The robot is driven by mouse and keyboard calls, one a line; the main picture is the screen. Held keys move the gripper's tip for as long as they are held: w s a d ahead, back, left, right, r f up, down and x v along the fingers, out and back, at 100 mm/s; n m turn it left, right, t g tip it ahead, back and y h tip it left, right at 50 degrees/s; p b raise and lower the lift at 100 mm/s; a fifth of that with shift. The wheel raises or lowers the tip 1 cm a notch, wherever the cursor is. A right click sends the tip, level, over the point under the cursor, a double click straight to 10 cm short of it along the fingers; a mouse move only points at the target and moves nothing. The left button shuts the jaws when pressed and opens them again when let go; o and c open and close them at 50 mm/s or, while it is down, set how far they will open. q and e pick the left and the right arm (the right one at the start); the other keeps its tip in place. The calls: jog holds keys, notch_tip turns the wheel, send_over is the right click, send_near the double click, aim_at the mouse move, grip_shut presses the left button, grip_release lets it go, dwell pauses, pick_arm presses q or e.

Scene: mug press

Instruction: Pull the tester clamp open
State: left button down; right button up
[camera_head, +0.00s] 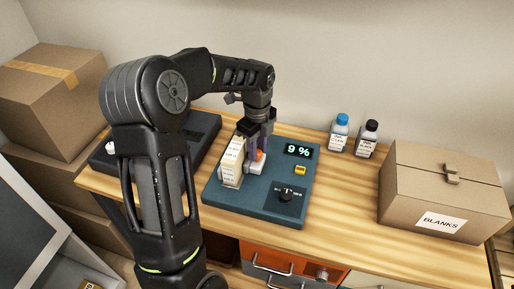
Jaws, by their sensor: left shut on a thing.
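The tester (222,197) is a blue-grey panel on the wooden bench, with a display (298,151) reading 9 %, a yellow button (300,170) and a dark knob (286,195). A cream block with printed labels (232,163) stands on its left part. Beside the block is the clamp, a pale part with an orange piece (260,155). My left gripper (252,150) points down at the clamp and is shut on it; the fingertips are partly hidden by the block. My right gripper is not in view.
A blue-capped bottle (339,134) and a black-capped bottle (367,140) stand behind the tester's right side. A cardboard box marked BLANKS (442,190) is at the right. A dark device (203,127) lies left of the tester. Cardboard boxes (52,95) are stacked at the far left.

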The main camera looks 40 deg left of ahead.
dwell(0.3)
pick_arm(q)
jog(key=shift+w+d, duration=0.3)
jog(key=shift+d, duration=0.45)
jog(key=shift+w+d, duration=0.25)
jog(key=shift+d, duration=0.45)
jog(key=c, duration=1.1)
grip_release()
notch_tip(320, 180, up, 8)
jog(key=b, duration=0.1)
